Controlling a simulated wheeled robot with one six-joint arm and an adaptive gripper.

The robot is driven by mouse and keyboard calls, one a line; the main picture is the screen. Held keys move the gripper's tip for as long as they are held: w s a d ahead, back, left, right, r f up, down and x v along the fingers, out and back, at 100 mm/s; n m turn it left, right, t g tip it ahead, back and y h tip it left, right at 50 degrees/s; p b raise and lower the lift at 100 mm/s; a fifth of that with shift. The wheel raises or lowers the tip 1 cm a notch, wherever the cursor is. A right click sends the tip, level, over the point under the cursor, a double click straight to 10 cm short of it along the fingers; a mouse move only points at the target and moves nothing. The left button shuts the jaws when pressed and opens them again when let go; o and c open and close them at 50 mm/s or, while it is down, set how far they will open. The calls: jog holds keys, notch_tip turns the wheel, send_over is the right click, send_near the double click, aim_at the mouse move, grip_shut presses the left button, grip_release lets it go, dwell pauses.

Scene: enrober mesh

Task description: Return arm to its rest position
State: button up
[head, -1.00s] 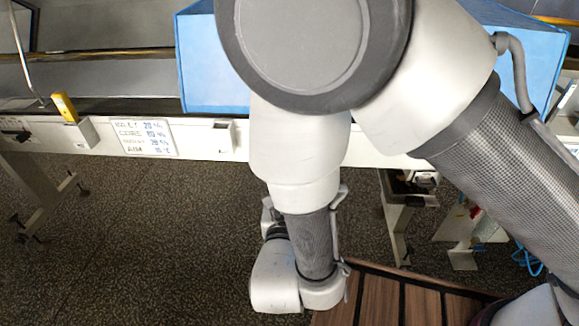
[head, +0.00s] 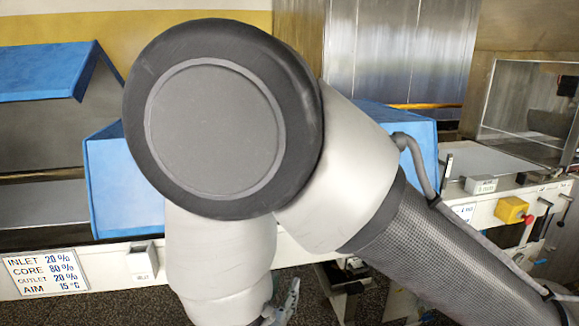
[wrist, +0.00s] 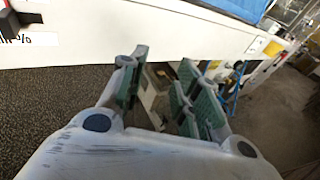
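My gripper (wrist: 168,98) shows in the wrist view with its green-padded fingers spread apart. The gap between them is empty, with floor and part of the machine's stand seen behind. The gripper hangs in front of the white machine rail and touches nothing that I can see.
A white rail (head: 105,262) runs across the machine front behind my arm, with a settings sign (head: 45,272) on it. Blue covers (head: 110,185) stand above it. A yellow box with a red button (head: 512,210) is at the right. Dark speckled floor (wrist: 55,110) is open below.

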jog(key=d+r+m+g+h, duration=0.2)
jog(key=d+r+m+g, duration=0.2)
jog(key=d+m+g, duration=0.5)
jog(key=d+r+m+g+h, duration=0.2)
jog(key=d+r+m+g, duration=0.2)
jog(key=d+m, duration=0.5)
jog(key=s+d+r+m+t+y, duration=0.1)
jog(key=s+d+r+m+y, duration=0.2)
jog(key=d+r+m, duration=0.4)
jog(key=s+d+r+m+t+y, duration=0.1)
jog(key=s+d+r+m+y, duration=0.2)
jog(key=d, duration=1)
notch_tip(320, 180, up, 5)
jog(key=m+y, duration=0.3)
jog(key=m, duration=0.1)
jog(key=shift+s+d, duration=0.3)
jog(key=shift+s, duration=0.05)
